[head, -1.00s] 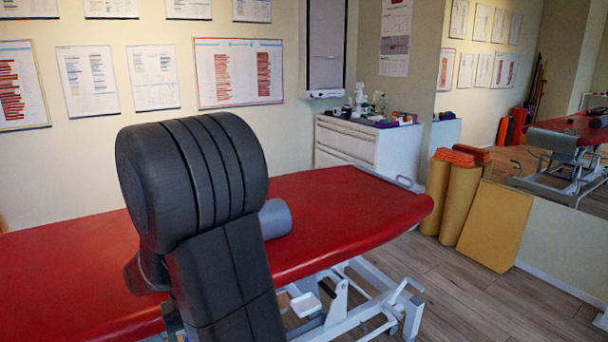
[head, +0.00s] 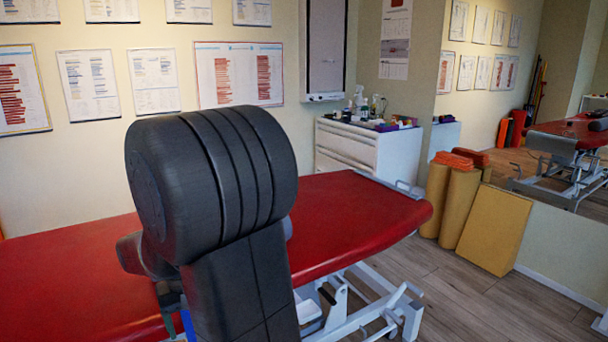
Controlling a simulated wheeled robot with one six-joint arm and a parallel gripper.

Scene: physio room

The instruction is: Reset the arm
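My arm (head: 215,200) fills the middle of the head view, its thick dark joint raised in front of the red treatment table (head: 355,210). My gripper is not visible; the arm's own links may hide it. A small edge of a grey-blue roll (head: 288,228) shows just right of my arm on the table; the rest of it is hidden behind the arm. A bit of blue (head: 188,325) shows low beside my arm, too little to identify.
A white drawer cabinet (head: 365,150) with bottles on top stands behind the table. Yellow rolled mats (head: 458,208) and a yellow block (head: 495,228) lean at the right wall below a mirror (head: 530,110). The wooden floor (head: 480,300) at front right is clear.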

